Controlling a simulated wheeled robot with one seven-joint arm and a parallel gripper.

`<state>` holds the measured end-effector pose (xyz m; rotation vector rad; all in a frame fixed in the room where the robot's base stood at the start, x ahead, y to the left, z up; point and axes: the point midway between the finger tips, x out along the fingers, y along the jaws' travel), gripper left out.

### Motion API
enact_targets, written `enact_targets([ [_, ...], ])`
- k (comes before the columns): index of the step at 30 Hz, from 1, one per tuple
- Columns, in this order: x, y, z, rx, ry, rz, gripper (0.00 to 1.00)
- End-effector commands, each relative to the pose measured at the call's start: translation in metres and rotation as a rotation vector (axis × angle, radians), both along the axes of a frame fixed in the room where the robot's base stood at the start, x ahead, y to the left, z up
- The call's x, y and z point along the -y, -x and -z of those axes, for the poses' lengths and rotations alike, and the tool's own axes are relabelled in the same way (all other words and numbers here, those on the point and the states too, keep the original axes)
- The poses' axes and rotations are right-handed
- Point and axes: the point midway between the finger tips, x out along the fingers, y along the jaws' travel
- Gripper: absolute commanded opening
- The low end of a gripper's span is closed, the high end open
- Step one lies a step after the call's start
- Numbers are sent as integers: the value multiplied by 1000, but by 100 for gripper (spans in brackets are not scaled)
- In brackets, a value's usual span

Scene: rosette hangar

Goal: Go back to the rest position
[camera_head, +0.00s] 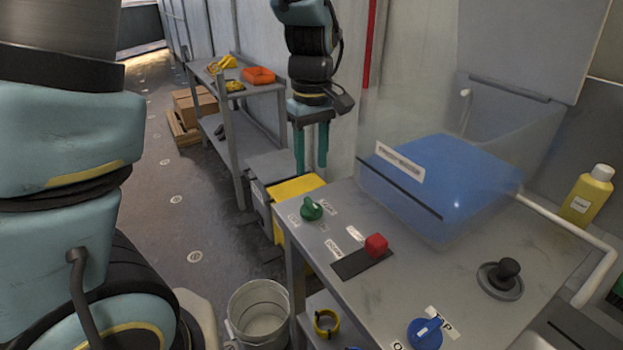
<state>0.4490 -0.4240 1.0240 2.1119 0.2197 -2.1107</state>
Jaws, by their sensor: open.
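My gripper (310,148) hangs at the upper middle of the head camera view, pointing down. Its two teal fingers are apart and nothing shows between them. It appears over the far left end of the grey workbench (455,290), above the yellow-topped box (297,187). The fingertips are clear of the green knob (311,208), which lies lower in the picture. Part of my arm fills the left side of the view.
A bucket (260,313) stands below. A shelf (233,127) stands behind; floor is open left.

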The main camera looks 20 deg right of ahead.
Motion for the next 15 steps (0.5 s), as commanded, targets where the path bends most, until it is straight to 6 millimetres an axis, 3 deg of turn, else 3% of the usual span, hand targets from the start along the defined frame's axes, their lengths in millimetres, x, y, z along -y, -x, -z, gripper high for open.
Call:
enact_targets([
  [5, 0, 0, -10, 0, 0, 1, 48],
  [15, 0, 0, -10, 0, -1, 0, 48],
])
